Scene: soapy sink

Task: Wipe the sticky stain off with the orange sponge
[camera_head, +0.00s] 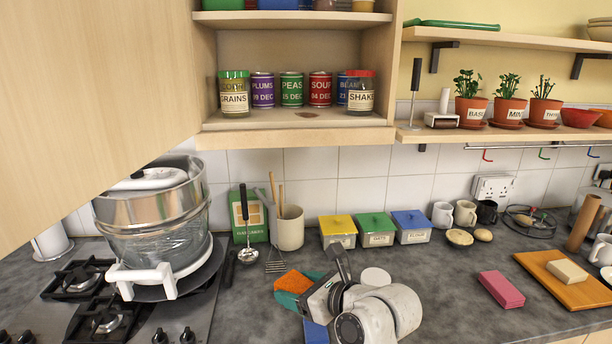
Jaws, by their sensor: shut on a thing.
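The orange sponge (292,281) is over the counter, left of my arm's wrist. My gripper (300,288) is shut on it, with teal fingers showing on both sides of the sponge. I cannot tell whether the sponge touches the counter. A small brown stain (310,115) lies on the bottom shelf of the open cupboard, near its front edge. It sits between the grains jar (233,95) and the shaker jar (360,94), with cans behind it. My gripper is well below the stain.
The cupboard door (95,90) stands open at the left. A large steamer pot (155,215) stands on the hob. A utensil pot (290,228) and lidded tins (375,228) line the wall. A blue item (315,332) lies by my wrist; a pink block (501,289) lies right.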

